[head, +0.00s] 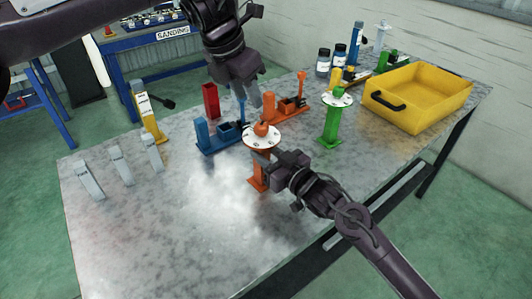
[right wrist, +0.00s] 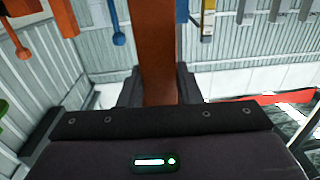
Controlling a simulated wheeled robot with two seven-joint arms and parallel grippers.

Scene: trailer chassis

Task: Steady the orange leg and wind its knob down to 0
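The orange leg (head: 257,182) stands upright on the table, with a white dial plate (head: 262,142) and an orange knob (head: 261,128) on top. My right gripper (head: 268,165) reaches in from the right below the dial. In the right wrist view the orange leg (right wrist: 158,50) stands between its two fingers, which press close on both sides. My left gripper (head: 250,94) hangs above the knob, apart from it, fingers pointing down. Its finger gap is not clear from this angle. The dial's marks are too small to read.
A green leg (head: 331,125) with a similar dial stands to the right. A blue fixture (head: 218,138), a red block (head: 211,101) and an orange fixture (head: 290,108) lie behind. A yellow bin (head: 420,98) sits at the right. Grey pieces (head: 120,167) stand at left. The front-left table is clear.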

